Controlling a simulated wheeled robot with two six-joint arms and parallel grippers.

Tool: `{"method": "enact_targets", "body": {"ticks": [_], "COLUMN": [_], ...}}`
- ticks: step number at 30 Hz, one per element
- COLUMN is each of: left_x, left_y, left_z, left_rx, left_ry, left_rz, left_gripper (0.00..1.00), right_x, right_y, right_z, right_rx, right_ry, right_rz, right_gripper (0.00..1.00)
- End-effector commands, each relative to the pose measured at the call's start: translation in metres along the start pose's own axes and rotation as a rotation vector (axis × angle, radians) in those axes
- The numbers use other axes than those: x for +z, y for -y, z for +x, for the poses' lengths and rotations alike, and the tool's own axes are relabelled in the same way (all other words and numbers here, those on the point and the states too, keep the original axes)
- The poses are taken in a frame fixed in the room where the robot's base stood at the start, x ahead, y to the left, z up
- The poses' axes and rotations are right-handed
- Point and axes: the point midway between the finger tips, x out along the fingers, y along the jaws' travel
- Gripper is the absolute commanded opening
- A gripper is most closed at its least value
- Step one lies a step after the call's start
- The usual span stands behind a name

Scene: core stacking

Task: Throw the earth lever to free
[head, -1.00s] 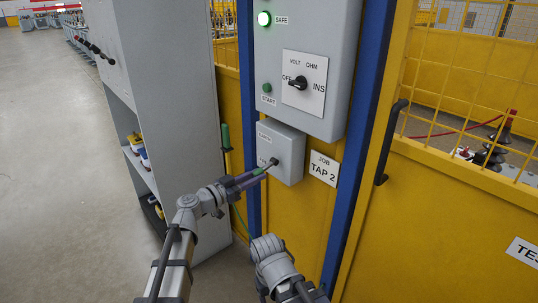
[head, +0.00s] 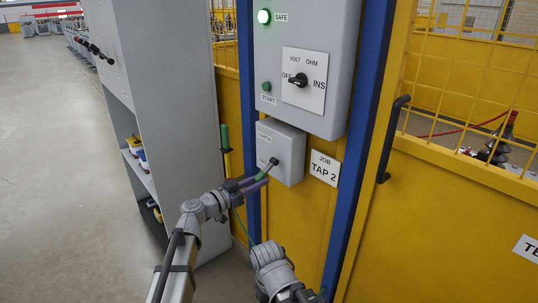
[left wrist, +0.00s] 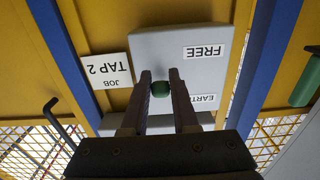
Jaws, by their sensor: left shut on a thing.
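The earth lever's box (head: 290,158) is a small grey box below the larger grey panel. Its lever (head: 264,172) has a dark stem and a green grip, and points down and to the left from the box's front. My left gripper (head: 261,179) is shut on the green grip. In the left wrist view, the green grip (left wrist: 160,89) sits between the two fingertips. That view shows the box upside down, with a FREE label (left wrist: 204,52) and a partly covered EARTH label (left wrist: 204,98). My right arm shows at the bottom of the head view, but its fingers do not.
The upper panel (head: 330,100) has a lit green SAFE lamp (head: 264,16) and a rotary switch (head: 299,80). A JOB TAP 2 sign (head: 324,168) is right of the box. A grey cabinet (head: 180,100) stands close on the left. A green-handled rod (head: 225,137) hangs beside it.

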Motion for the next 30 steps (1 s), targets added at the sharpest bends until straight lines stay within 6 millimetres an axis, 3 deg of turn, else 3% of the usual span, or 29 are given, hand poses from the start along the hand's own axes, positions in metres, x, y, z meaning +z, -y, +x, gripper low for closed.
{"method": "enact_targets", "body": {"ticks": [6,23,24,30], "left_x": [0.014,0.018,0.017,0.017], "left_y": [-0.001,-0.001,-0.001,-0.001], "left_z": [0.009,0.015,0.015,0.015], "left_rx": [0.003,0.003,0.003,0.002], "left_ry": [0.003,0.001,0.001,0.001], "left_rz": [0.002,0.001,0.001,0.001], "left_gripper": [0.0,0.0,0.3,0.52], "right_x": [-0.001,-0.001,-0.001,-0.001], "right_y": [0.001,0.002,0.002,0.002], "right_z": [0.014,0.018,0.017,0.016], "right_rx": [0.0,0.0,0.0,0.0], "right_ry": [0.0,0.0,0.0,0.0], "right_rz": [0.0,0.0,0.0,0.0], "right_gripper": [0.69,0.69,0.69,0.69]}}
